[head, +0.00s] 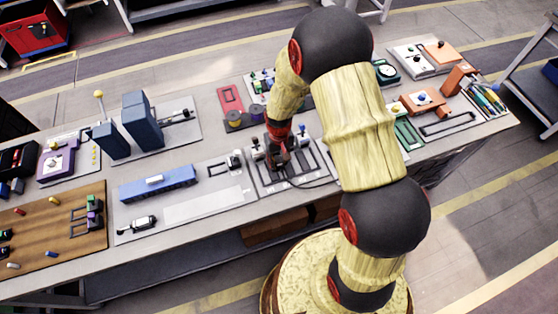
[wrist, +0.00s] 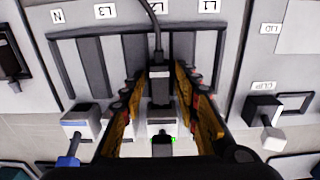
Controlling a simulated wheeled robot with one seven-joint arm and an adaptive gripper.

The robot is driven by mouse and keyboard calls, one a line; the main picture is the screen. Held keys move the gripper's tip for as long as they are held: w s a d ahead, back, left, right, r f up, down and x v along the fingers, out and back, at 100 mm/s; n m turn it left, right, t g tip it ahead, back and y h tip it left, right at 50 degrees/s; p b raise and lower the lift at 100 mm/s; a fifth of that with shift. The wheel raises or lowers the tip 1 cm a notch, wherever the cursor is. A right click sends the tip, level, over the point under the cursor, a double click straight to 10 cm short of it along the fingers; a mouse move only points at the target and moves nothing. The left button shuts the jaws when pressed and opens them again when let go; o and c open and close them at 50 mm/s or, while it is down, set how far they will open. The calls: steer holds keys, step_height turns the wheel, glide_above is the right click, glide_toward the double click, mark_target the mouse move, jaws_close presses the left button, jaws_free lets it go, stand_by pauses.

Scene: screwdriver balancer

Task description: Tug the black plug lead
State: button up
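The black plug (wrist: 160,88) stands between the two fingers of my gripper (wrist: 160,80) in the wrist view. Its thin black lead (wrist: 153,18) runs up and away past the labelled slots. My fingers lie on both sides of the plug, and a narrow gap seems to show on each side, so the gripper looks open around it. In the head view my gripper (head: 279,160) points down at the grey panel (head: 262,187) in the middle of the bench. The lead (head: 312,186) curves to the right there. The plug is too small to make out in the head view.
Another block (wrist: 155,125) lies between the fingers. A blue bar (head: 158,184) lies left of the panel. My arm hides part of the bench.

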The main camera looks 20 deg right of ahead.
mark_target(279, 163)
steer(key=shift+o, duration=0.6)
steer(key=shift+r, duration=0.1)
steer(key=shift+w+r, duration=0.1)
steer(key=shift+r, duration=0.25)
step_height(279, 163, up, 11)
stand_by(0.5)
steer(key=s+r+t+b, duration=0.2)
steer(key=s+r+t, duration=0.3)
steer(key=s+r, duration=1.5)
step_height(279, 163, up, 4)
steer(key=shift+r+b, duration=0.2)
steer(key=shift+b, duration=0.2)
